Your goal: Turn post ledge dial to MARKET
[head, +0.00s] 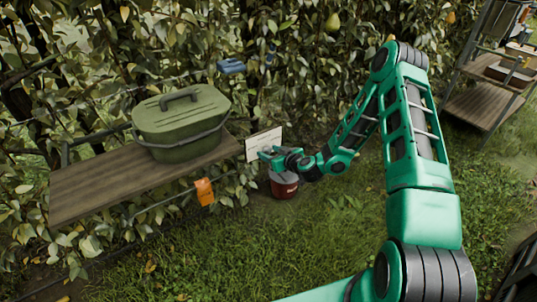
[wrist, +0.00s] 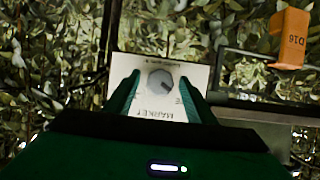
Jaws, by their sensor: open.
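The dial (wrist: 160,82) is a round grey knob on a white plate (wrist: 150,64). The plate also shows in the head view (head: 263,137), at the right end of the wooden shelf. In the wrist view the word MARKET reads upside down below the knob. Another label to its right is partly hidden by a finger. The knob's dark mark seems to point to the lower right. My gripper (wrist: 160,78) is open, with a finger on each side of the knob and gaps visible. In the head view my gripper (head: 266,153) is in front of the plate.
A green lidded basket (head: 181,122) stands on the wooden shelf (head: 105,180). An orange tag (head: 204,191) hangs below it; it reads D16 in the wrist view (wrist: 290,38). A red can (head: 284,186) stands on the grass under my gripper. Dense foliage lies behind the plate.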

